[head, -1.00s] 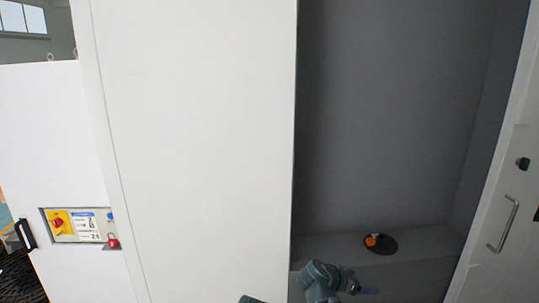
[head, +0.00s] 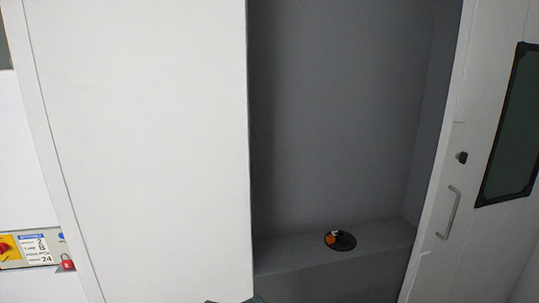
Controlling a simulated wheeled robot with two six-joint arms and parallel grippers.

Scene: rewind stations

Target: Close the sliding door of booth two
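The sliding door (head: 480,130) stands at the right of the head view, with a metal bar handle (head: 449,212), a small black knob (head: 461,157) and a dark window (head: 511,128). The booth opening (head: 340,110) to its left is open, showing a grey interior. A teal part of my arm shows at the bottom edge, below the white panel. Neither gripper's fingers show in the head view.
A wide white panel (head: 145,140) borders the opening on the left. A black disc (head: 346,242) with an orange item lies on the booth's ledge.

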